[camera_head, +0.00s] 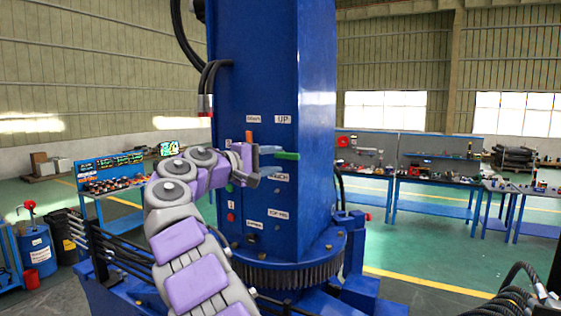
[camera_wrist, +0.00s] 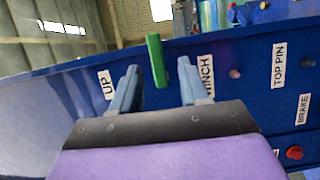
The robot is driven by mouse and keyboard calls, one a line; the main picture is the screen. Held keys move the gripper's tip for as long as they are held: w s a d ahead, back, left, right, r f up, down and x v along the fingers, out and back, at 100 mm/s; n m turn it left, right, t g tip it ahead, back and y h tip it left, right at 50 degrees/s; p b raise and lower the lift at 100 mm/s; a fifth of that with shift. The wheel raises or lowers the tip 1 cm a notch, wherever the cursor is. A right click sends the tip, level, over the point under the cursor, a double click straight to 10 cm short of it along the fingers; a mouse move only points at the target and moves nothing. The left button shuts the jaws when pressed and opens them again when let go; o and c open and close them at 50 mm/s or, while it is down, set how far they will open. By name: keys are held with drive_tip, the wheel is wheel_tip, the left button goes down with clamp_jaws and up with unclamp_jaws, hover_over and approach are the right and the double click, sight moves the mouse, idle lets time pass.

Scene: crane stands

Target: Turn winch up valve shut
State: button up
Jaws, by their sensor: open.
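The winch up valve has a green handle (camera_head: 287,155) on the blue crane column, between the "UP" label and the "WINCH" label. In the head view the handle sticks out to the right, roughly level. My gripper (camera_head: 262,161) is just left of it, in front of the column. No contact with either finger is clear. The valve's base is hidden in the head view by my gripper.
An orange handle (camera_head: 249,137) stands upright just above my gripper. Red and green buttons and labels cover the blue column (camera_head: 317,110). Black hoses (camera_head: 207,85) hang at its upper left. Workbenches (camera_head: 420,180) stand behind on the right, with open green floor before them.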

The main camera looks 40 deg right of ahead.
drive_tip(key=a, duration=1.4)
drive_tip(key=shift+d, duration=0.15)
drive_tip(key=s+f+y+b, duration=0.35)
drive_tip(key=s+f, duration=0.25)
drive_tip(key=f, duration=0.4)
drive_tip(key=s+d+f+y+b, duration=0.15)
drive_tip(key=s+f+b, duration=0.3)
drive_tip(key=f, duration=0.55)
drive_tip(key=s+f+y+b, duration=0.3)
drive_tip(key=s+f, duration=0.3)
drive_tip(key=f, duration=0.4)
drive_tip(key=s+a+f+y+b, duration=0.3)
drive_tip(key=s+a+f, duration=0.4)
drive_tip(key=f, duration=0.3)
drive_tip(key=s+a+f+g+y+b, duration=0.1)
drive_tip(key=s+a+f+y+b, duration=0.2)
drive_tip(key=s+a+f, duration=0.4)
drive_tip(key=s+a+f+y+b, duration=0.3)
drive_tip(key=s+a+f, duration=0.4)
drive_tip(key=f, duration=0.7)
drive_tip(key=s, duration=0.2)
drive_tip(key=shift+s+g+y, duration=0.4)
